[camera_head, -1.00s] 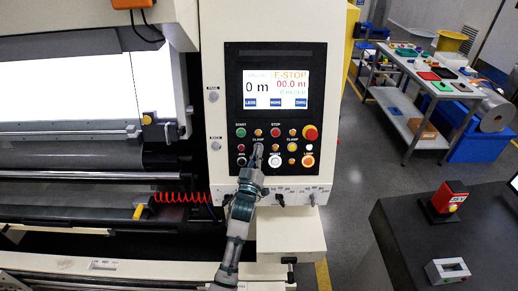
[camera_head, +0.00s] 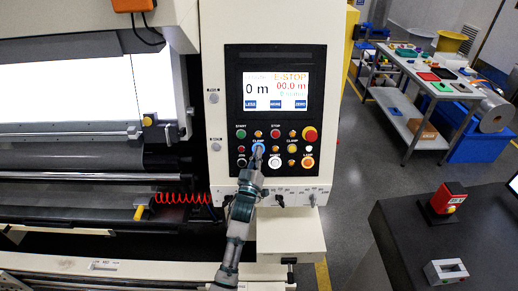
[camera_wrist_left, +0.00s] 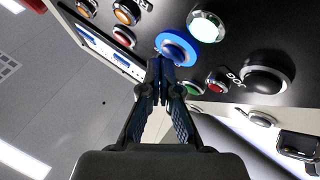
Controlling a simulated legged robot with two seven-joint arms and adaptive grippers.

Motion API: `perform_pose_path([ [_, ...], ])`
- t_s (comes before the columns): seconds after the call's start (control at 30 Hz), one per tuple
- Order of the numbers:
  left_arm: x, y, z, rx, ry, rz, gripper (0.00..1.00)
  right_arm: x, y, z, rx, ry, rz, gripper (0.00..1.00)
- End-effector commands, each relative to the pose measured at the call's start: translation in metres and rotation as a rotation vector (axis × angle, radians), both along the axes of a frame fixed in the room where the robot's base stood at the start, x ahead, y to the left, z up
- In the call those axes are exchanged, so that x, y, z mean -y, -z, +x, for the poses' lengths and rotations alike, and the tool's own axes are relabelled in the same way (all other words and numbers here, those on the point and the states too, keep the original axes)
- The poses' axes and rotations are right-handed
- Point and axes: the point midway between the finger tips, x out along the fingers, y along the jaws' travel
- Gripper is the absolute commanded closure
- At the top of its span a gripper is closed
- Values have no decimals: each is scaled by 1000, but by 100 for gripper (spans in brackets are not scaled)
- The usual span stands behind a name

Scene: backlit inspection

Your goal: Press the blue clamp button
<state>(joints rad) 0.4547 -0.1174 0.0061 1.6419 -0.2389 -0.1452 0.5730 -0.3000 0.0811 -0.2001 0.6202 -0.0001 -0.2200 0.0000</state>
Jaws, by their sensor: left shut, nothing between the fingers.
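In the left wrist view the closed fingertips (camera_wrist_left: 159,70) overlap the button's near edge. I cannot tell whether they touch it. My right gripper is not in view.
A red emergency stop (camera_head: 309,134) and several coloured buttons surround the blue one. A screen (camera_head: 275,91) sits above, and black knobs (camera_head: 279,199) below. A dark desk (camera_head: 400,245) with a red box (camera_head: 449,196) stands at right.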

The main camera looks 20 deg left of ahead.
Motion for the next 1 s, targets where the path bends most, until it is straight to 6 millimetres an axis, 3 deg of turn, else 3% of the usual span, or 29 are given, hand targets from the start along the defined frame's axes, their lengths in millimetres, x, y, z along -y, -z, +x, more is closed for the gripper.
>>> perform_pose_path([
  [0.27, 1, -1, -2, 1, 0, 0, 100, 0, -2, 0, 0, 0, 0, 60],
  [0.7, 12, -22, -42, 0, 0, 0, 100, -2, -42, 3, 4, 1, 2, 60],
  [1.0, 16, -23, -54, 0, 0, 0, 100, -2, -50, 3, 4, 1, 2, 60],
])
